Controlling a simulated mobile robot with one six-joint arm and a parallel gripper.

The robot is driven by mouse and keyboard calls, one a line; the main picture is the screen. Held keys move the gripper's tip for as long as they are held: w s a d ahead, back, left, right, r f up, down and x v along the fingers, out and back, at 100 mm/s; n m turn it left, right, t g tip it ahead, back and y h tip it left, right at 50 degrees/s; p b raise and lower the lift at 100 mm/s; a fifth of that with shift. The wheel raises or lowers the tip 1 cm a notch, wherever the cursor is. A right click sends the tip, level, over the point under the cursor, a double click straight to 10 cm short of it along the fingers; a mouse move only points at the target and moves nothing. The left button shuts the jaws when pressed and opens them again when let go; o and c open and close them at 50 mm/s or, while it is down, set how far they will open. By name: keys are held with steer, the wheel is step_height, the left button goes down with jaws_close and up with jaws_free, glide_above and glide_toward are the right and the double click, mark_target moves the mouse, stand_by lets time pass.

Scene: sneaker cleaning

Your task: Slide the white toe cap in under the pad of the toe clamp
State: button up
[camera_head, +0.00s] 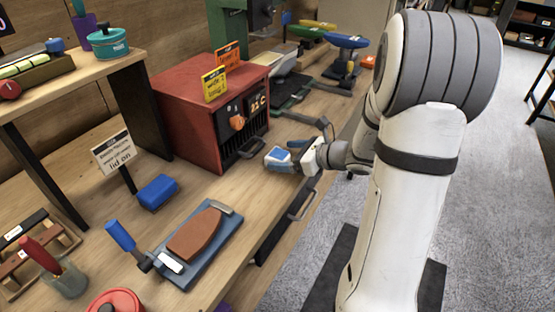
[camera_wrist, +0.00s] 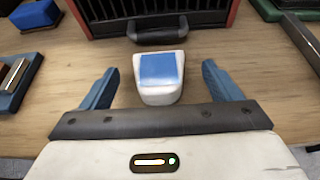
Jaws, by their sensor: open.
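The white toe cap (camera_wrist: 160,95), a rounded white piece with a blue patch on top, lies on the wooden bench in the wrist view. It also shows in the head view (camera_head: 279,155). My gripper (camera_wrist: 160,76) is open, its blue fingers on either side of the cap with visible gaps. In the head view my gripper (camera_head: 284,160) is low over the bench, before the red box. What looks like the toe clamp, with a blue handle (camera_head: 119,235) and pale pad (camera_head: 170,262), is at the near end of a blue board (camera_head: 205,250) holding a brown sole (camera_head: 195,235).
The red box (camera_head: 190,115) with a black handle (camera_wrist: 157,33) stands just beyond the cap. Bare bench lies between cap and board.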

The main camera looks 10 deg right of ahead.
mark_target(282, 155)
steer(key=x, duration=0.4)
steer(key=shift+w+a+f, duration=0.1)
steer(key=shift+w+a, duration=0.05)
steer(key=shift+a, duration=0.05)
steer(key=shift+c, duration=0.2)
steer(key=c, duration=1.1)
